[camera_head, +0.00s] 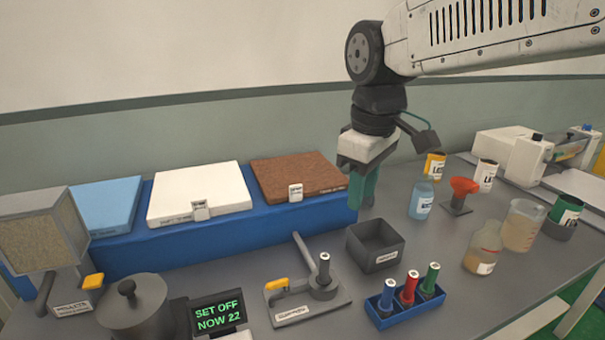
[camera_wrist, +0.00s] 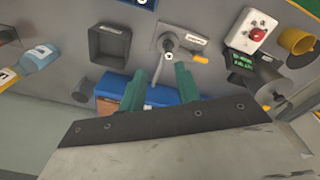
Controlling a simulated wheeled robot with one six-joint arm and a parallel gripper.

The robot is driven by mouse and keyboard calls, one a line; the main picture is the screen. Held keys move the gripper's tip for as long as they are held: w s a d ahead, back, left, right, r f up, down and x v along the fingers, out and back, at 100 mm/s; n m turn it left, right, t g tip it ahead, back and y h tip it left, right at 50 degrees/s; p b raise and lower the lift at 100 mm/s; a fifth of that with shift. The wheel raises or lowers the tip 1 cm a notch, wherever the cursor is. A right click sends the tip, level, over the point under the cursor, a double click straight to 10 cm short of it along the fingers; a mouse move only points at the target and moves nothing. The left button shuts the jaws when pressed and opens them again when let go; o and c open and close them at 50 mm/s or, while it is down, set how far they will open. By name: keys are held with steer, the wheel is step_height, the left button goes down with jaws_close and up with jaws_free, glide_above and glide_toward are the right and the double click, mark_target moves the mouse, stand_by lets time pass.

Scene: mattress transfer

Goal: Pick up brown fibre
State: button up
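The brown fibre (camera_head: 297,172) is a flat reddish-brown slab lying on the right end of a long blue stand, with a small white tag at its front edge. In the wrist view a sliver of brown (camera_wrist: 109,108) shows beside one finger; the rest is hidden. My gripper (camera_head: 364,190) has green fingers pointing down, just right of the stand's end and apart from the slab. In the wrist view my gripper (camera_wrist: 158,72) is open, with nothing between the fingers except the view of the table and stand beyond.
A white slab (camera_head: 200,192) and a light-blue slab (camera_head: 108,203) share the blue stand (camera_head: 205,241). In front are a grey tray (camera_head: 375,246), a lever device (camera_head: 305,303) and a blue rack (camera_head: 385,318) of coloured tubes. Bottles and a beaker (camera_head: 522,226) stand to the right.

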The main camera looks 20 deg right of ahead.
steer(key=w+a+f+n, duration=0.15)
steer(key=w+n, duration=0.45)
steer(key=w, duration=0.7)
steer(key=w+a+f+n, duration=0.1)
steer(key=w+f+n, duration=0.35)
steer(key=w, duration=0.85)
steer(key=shift+n+g, duration=0.4)
steer(key=shift+n, duration=0.35)
step_height(320, 180, down, 5)
steer(key=shift+f, duration=0.4)
steer(key=shift+c, duration=0.3)
jaws_close()
